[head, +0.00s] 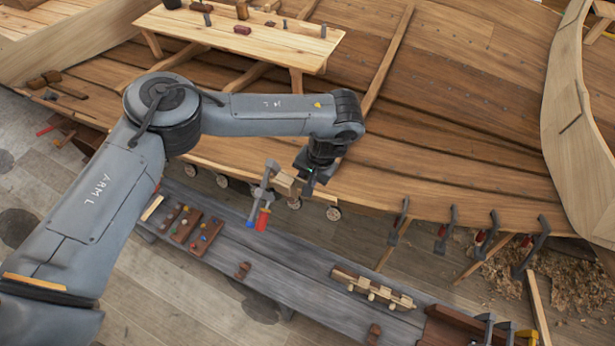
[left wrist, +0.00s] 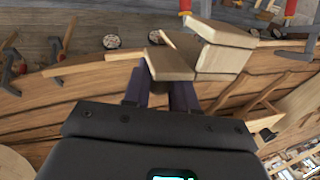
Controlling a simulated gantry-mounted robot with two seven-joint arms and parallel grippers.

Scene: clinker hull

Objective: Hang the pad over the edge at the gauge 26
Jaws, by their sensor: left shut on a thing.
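The pad (head: 285,183) is a pale wooden piece with blocky parts, at the lower edge of the hull planking. In the left wrist view, the pad (left wrist: 171,64) shows at the fingertips, with wider pale blocks beyond it. My left gripper (head: 308,182) is shut on the pad and points down near the plank edge. Its dark fingers also show in the left wrist view (left wrist: 167,92). Round pale gauges (head: 333,213) sit along the edge; their numbers are too small to read. I cannot tell whether the pad touches the edge. My right gripper is out of view.
A grey clamp with a red handle (head: 263,218) stands just left of the pad. More clamps (head: 445,230) line the edge to the right. A grey bench (head: 270,265) with tools and blocks runs below. A wooden table (head: 240,35) stands behind my arm.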

